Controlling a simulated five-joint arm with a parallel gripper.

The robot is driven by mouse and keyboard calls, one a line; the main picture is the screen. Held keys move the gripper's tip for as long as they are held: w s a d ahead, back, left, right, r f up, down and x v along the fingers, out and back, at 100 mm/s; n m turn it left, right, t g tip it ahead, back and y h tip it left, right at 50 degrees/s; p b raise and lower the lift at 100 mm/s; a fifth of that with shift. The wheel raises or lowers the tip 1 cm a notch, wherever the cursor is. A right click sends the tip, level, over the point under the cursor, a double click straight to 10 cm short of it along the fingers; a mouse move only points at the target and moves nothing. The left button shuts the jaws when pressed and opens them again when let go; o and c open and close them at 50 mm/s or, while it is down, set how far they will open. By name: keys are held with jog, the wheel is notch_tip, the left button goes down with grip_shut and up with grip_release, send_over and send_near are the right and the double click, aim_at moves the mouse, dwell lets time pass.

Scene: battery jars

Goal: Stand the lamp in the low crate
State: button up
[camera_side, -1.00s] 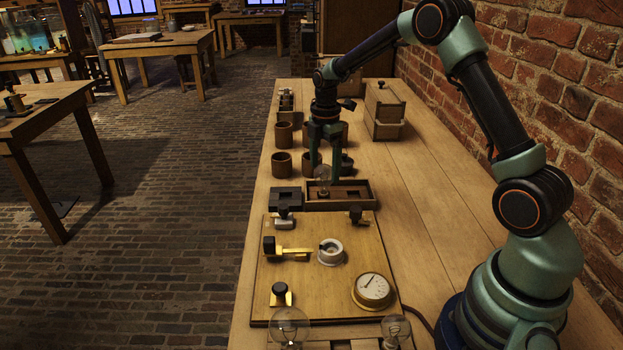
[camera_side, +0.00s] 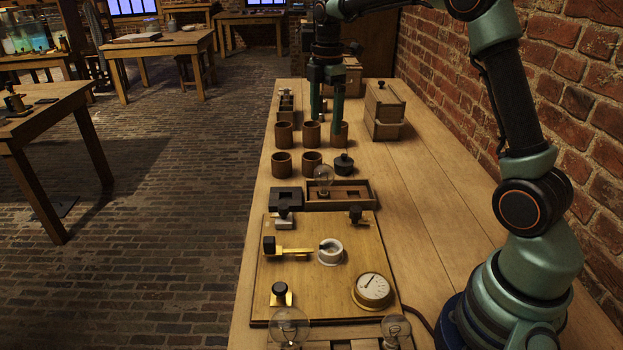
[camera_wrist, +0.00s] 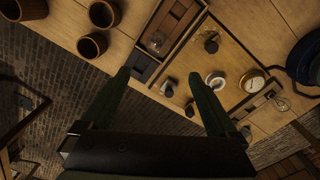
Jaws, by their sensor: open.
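The lamp, a clear glass bulb (camera_side: 324,177), stands upright in the left part of the low crate (camera_side: 362,196), a shallow brown wooden box behind the wooden board. The bulb also shows in the wrist view (camera_wrist: 157,42), inside the crate (camera_wrist: 181,27). My gripper (camera_side: 325,124) is open and empty, raised well above the table, higher than the crate and farther back. In the wrist view its two fingers (camera_wrist: 160,80) are spread with nothing between them. The lamp's lower base is partly hidden by the crate's front wall.
Several brown cups (camera_side: 283,163) and a dark lidded pot (camera_side: 344,164) stand behind the crate. A dark block (camera_side: 286,197) sits at its left. The board (camera_side: 315,293) carries a white socket (camera_side: 331,251), switches and a dial (camera_side: 373,289). More bulbs (camera_side: 290,326) stand in front. The right side of the table is clear.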

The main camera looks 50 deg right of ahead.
jog(key=s+a+r+m+t, duration=0.3)
jog(key=s+a+r+m, duration=0.3)
jog(key=s+a+m, duration=0.15)
jog(key=s+a+f+m+t, duration=0.1)
jog(key=s+a+m, duration=0.1)
jog(key=s, duration=0.3)
jog(key=s+a+f+m+t, duration=0.1)
jog(key=s+a+f+m, duration=0.1)
jog(key=s+m, duration=0.3)
jog(key=shift+s, duration=0.45)
jog(key=shift+m, duration=0.25)
